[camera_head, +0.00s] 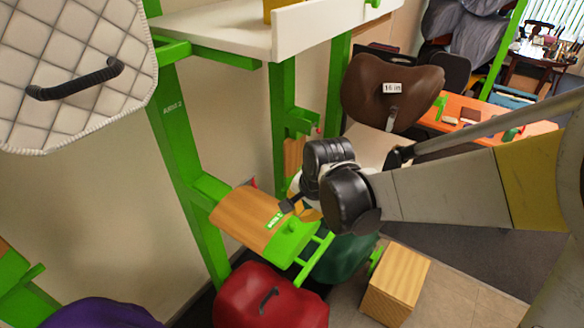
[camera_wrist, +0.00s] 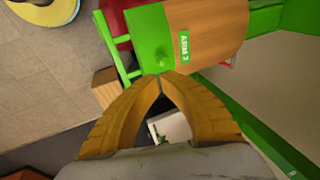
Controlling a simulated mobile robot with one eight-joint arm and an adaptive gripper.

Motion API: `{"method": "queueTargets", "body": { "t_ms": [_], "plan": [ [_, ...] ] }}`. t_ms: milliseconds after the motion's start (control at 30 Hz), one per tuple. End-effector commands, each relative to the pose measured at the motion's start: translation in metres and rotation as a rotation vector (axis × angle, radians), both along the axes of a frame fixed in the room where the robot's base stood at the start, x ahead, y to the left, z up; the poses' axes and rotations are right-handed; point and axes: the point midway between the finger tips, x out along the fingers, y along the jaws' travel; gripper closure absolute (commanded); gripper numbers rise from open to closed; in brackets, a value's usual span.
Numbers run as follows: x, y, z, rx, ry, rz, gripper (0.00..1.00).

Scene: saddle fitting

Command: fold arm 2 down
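Arm 2 is a wooden pad (camera_head: 247,217) with a green end plate (camera_head: 290,242) and green rails. It sticks out from a green post (camera_head: 192,170) and is roughly level, tilted slightly down. A small green label and a small knob show on it. In the wrist view the wooden pad (camera_wrist: 207,28) and green end (camera_wrist: 150,38) fill the top. My gripper (camera_head: 300,208) is close over the pad; whether it touches cannot be told. In the wrist view my gripper (camera_wrist: 161,76) has its yellow fingertips together, with nothing seen between them.
A red saddle pad (camera_head: 268,297) lies below arm 2, with a dark green one (camera_head: 345,258) beside it. A wooden block (camera_head: 398,283) is to the right. A white shelf (camera_head: 225,28) is above. A brown saddle (camera_head: 390,88) stands behind my arm. Quilted white padding (camera_head: 75,70) hangs left.

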Motion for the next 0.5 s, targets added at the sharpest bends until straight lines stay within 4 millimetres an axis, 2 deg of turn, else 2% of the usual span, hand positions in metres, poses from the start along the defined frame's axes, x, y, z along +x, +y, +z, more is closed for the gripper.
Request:
{"method": "queueTargets", "body": {
  "t_ms": [100, 200, 333, 500],
  "plan": [
    [0.009, 0.003, -0.024, 0.000, 0.000, 0.000, 1.00],
    [0.014, 0.006, -0.039, 0.000, 0.000, 0.000, 1.00],
    [0.019, 0.007, -0.053, 0.000, 0.000, 0.001, 1.00],
    [0.021, 0.009, -0.062, 0.000, 0.000, 0.001, 1.00]
  ]
}}
